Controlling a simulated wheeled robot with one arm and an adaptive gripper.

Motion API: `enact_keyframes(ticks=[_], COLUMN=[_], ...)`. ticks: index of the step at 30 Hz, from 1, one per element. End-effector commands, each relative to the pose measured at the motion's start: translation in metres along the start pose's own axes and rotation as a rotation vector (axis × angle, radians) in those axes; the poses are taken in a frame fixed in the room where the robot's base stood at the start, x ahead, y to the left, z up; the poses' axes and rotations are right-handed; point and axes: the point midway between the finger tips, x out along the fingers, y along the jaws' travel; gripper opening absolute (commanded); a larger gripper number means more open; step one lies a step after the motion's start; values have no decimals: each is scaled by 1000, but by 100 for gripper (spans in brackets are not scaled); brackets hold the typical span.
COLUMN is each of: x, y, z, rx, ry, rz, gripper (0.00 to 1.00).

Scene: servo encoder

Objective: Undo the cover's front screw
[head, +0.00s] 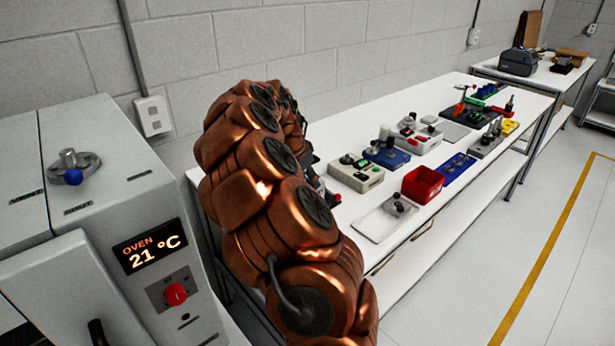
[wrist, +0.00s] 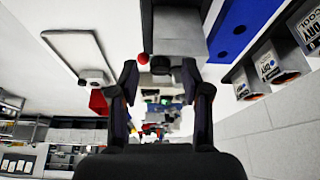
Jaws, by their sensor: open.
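My gripper (wrist: 160,78) is open in the wrist view, with its two dark fingers apart. A grey block-like thing with a darker lower face (wrist: 178,30) shows beyond the fingertips at the top; I cannot tell whether it is the covered unit. A small red ball (wrist: 143,58) shows just left of it. No finger visibly touches a thing. I cannot make out the cover or its front screw in either view. In the head view my copper arm hides my gripper and part of the near bench.
The white bench (head: 368,234) carries a beige box (head: 356,174), a blue fixture (head: 386,154), a red bin (head: 422,184) and a white tray (head: 391,217). An oven (head: 95,200) reading 21 °C stands at left. The floor at right is clear.

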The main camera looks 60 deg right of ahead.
Motion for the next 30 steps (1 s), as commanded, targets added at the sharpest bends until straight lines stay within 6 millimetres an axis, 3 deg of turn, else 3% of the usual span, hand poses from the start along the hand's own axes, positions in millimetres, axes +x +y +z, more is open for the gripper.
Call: enact_keyframes(ticks=[8, 22, 30], x=[2, 2, 2], y=[0, 0, 0], z=[0, 0, 0], rx=[-1, -1, -5], ry=[1, 2, 1], rz=[-1, -1, -3], gripper=[48, 0, 0])
